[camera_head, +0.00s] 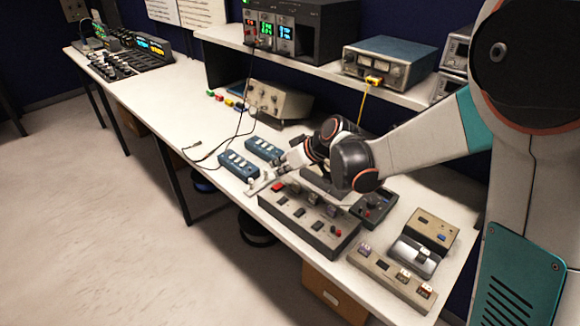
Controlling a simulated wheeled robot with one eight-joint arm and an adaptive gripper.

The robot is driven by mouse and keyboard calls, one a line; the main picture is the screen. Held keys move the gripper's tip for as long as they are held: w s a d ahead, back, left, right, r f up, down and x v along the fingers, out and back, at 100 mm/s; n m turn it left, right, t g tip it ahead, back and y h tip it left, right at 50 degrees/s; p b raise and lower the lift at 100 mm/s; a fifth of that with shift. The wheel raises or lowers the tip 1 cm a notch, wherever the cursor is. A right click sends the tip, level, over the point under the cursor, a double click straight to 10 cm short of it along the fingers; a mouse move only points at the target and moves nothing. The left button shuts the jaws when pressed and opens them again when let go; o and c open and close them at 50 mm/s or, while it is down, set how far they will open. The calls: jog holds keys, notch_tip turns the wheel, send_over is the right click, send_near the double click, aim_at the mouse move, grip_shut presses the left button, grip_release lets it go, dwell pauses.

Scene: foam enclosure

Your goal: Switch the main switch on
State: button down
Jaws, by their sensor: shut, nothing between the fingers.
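Several switch boxes lie on the white bench, and I cannot tell from any label which part is the main switch. A long dark grey box (310,222) with a red switch (278,187) at its left end, several dark switches and a red knob lies near the front edge. My gripper (257,187) is shut and empty, just left of the red switch and low over the bench. I cannot tell whether it touches anything. My arm hides part of the bench behind the grey box.
Blue switch boxes (239,165) lie left of my gripper. A dark box with knobs (374,207) and beige switch boxes (392,277) lie to the right. Instruments (389,62) stand on a shelf (330,73) above the back. Cables hang down to the bench. The floor in front is clear.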

aim_at(281, 187)
jog(key=f, duration=0.1)
jog(key=f+b, duration=0.1)
jog(key=f, duration=0.2)
jog(key=shift+a+f+b, duration=0.15)
jog(key=shift+a+b, duration=0.15)
jog(key=shift+a, duration=0.05)
jog(key=shift+s+a+f, duration=0.1)
jog(key=shift+s+f, duration=0.1)
jog(key=shift+f, duration=0.15)
jog(key=shift+w+d+r, duration=0.15)
jog(key=shift+w+d, duration=0.45)
